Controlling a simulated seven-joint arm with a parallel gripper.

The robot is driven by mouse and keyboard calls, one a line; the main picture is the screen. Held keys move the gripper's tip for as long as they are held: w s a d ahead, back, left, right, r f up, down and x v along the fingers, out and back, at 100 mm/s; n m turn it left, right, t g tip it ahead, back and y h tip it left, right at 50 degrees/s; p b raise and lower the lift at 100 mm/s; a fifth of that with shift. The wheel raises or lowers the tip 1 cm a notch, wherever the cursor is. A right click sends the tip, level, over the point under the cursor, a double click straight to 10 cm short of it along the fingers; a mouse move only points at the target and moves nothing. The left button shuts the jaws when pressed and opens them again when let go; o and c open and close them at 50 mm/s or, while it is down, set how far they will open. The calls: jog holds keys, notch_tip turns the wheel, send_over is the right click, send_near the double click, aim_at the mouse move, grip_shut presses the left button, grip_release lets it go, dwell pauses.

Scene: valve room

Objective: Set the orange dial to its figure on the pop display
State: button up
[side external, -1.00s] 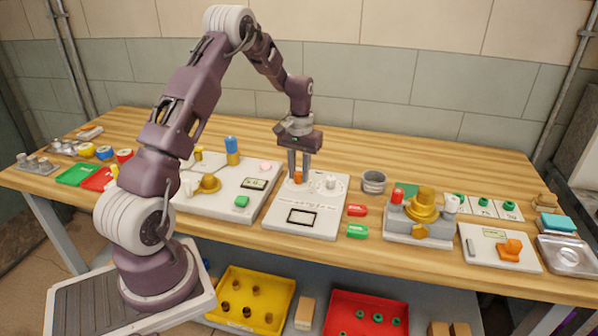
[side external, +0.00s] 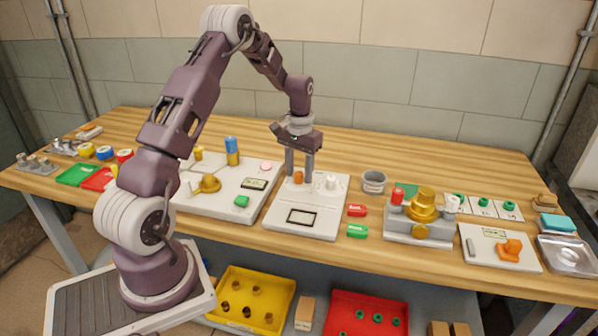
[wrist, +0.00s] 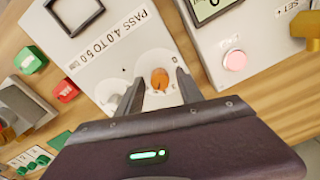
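The orange dial (side external: 298,178) sits on a white panel (side external: 318,230) in the middle of the bench; in the wrist view the dial (wrist: 160,78) shows from above, on a pale round scale. My gripper (side external: 299,172) points down over it, and in the wrist view its fingers (wrist: 160,88) stand on either side of the dial with visible gaps. It is open. The panel carries a black-framed blank window (side external: 301,217) and the print "PASS 4.0 TO 5.0". A small display (side external: 254,184) is on the panel to the left; its figure is not readable. I cannot tell which is the pop display.
A white knob (side external: 331,181) stands close right of the orange dial. The left panel holds a brass knob (side external: 208,184), a blue cylinder (side external: 232,151) and a pink button (side external: 265,167). Red (side external: 357,210) and green (side external: 358,231) blocks lie right of the middle panel.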

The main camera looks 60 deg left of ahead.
aim_at(300, 173)
notch_tip(300, 173, up, 7)
jog(key=shift+d+r, duration=0.1)
dwell(0.5)
jog(key=s+d+r+m+t, duration=0.1)
jog(key=s+d+r, duration=0.3)
jog(key=d+r, duration=0.35)
jog(key=s+d+r+m+t, duration=0.1)
jog(key=s+d+r, duration=0.2)
jog(key=d+r, duration=0.45)
jog(key=s+d+m+t, duration=0.1)
jog(key=s+d, duration=0.5)
jog(key=s, duration=0.3)
jog(key=s+d+m+t, duration=0.2)
jog(key=s+d, duration=0.3)
jog(key=s, duration=0.4)
jog(key=shift+d+f+t, duration=0.25)
jog(key=shift+d+t, duration=0.05)
jog(key=shift+d, duration=0.1)
